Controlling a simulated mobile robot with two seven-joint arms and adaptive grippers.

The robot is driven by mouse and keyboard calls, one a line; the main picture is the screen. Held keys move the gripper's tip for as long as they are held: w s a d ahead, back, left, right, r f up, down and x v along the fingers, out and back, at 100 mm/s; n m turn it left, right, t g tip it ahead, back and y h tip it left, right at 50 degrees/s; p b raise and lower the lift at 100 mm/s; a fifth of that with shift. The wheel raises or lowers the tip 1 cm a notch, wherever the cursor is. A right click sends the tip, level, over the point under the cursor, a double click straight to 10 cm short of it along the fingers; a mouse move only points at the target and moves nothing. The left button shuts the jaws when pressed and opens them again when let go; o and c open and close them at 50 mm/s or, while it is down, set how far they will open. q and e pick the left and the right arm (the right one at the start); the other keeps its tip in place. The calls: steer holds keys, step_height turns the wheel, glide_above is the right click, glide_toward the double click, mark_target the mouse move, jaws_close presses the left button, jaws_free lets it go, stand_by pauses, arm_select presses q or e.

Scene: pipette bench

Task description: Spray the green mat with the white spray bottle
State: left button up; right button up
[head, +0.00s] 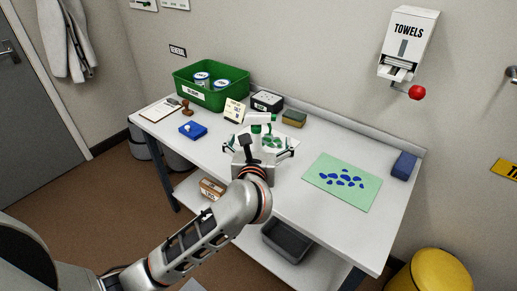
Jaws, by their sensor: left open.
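The white spray bottle (262,118), with green parts on its head and body, stands upright on the white bench. My left gripper (259,145) is at the bottle, its fingers spread to either side. The wrist hides the bottle's lower part, and I cannot tell whether the fingers touch it. The green mat (316,178) lies flat to the right of the bottle, with several dark blue spots on it. My right gripper is out of view.
A green crate (203,96) holding tubs, a small sign (234,110), a dark box (267,101) and a sponge (294,118) stand at the back. A blue block (404,164) is at the right end. A towel dispenser (408,45) hangs above. The bench around the mat is clear.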

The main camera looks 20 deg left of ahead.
mark_target(259, 147)
arm_select(q)
steer(key=b+x, duration=0.1)
steer(key=x, duration=0.2)
steer(key=shift+b+x, duration=0.5)
steer(key=shift+x, duration=0.45)
steer(key=shift+c, duration=0.4)
steer(key=c, duration=2.4)
steer(key=o, duration=2.5)
